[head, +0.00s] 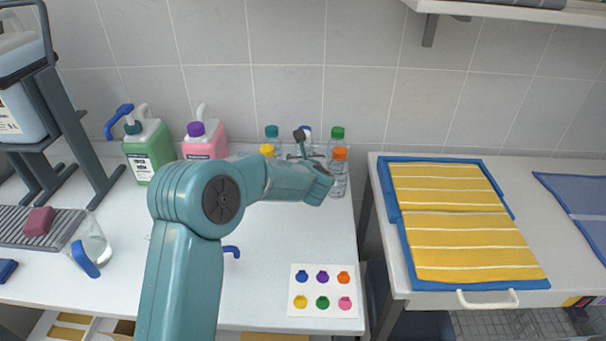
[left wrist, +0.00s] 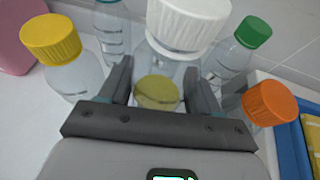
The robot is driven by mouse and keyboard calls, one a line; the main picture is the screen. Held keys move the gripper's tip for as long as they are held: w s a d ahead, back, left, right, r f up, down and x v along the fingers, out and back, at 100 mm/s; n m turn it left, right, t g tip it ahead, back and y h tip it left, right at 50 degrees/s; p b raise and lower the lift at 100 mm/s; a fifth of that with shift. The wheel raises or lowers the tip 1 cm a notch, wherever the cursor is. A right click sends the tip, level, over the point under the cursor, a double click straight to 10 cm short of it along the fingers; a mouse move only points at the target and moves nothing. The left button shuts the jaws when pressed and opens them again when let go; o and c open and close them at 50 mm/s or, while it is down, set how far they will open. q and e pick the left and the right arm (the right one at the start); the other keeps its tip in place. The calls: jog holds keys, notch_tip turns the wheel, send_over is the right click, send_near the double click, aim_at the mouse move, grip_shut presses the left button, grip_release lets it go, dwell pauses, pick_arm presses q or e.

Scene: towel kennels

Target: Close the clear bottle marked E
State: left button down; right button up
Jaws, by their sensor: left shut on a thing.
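My left gripper (left wrist: 158,70) is shut around a clear bottle (left wrist: 155,62) with a white cap (left wrist: 188,22) on top. A dull yellow layer shows low in this bottle, between the fingers. In the head view my left arm reaches over the bench and hides most of it. Around it stand clear bottles with a yellow cap (left wrist: 50,38), a teal cap (head: 272,131), a green cap (left wrist: 253,32) and an orange cap (left wrist: 270,103). I cannot make out a letter E on any bottle. My right gripper is not in view.
A green jug (head: 150,150) and a pink jug (head: 205,142) stand at the back left. A colour-spot card (head: 322,290) lies at the front right. Yellow towels (head: 462,230) lie on a blue mat across a gap to the right. A shelf (head: 510,12) hangs above.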

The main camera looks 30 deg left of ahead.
pick_arm(q)
jog(key=shift+r, duration=0.1)
notch_tip(320, 180, down, 4)
jog(key=shift+f, duration=0.2)
dwell(0.3)
jog(key=shift+b, duration=0.35)
jog(key=shift+f, duration=0.15)
jog(key=shift+c, duration=1.1)
grip_release()
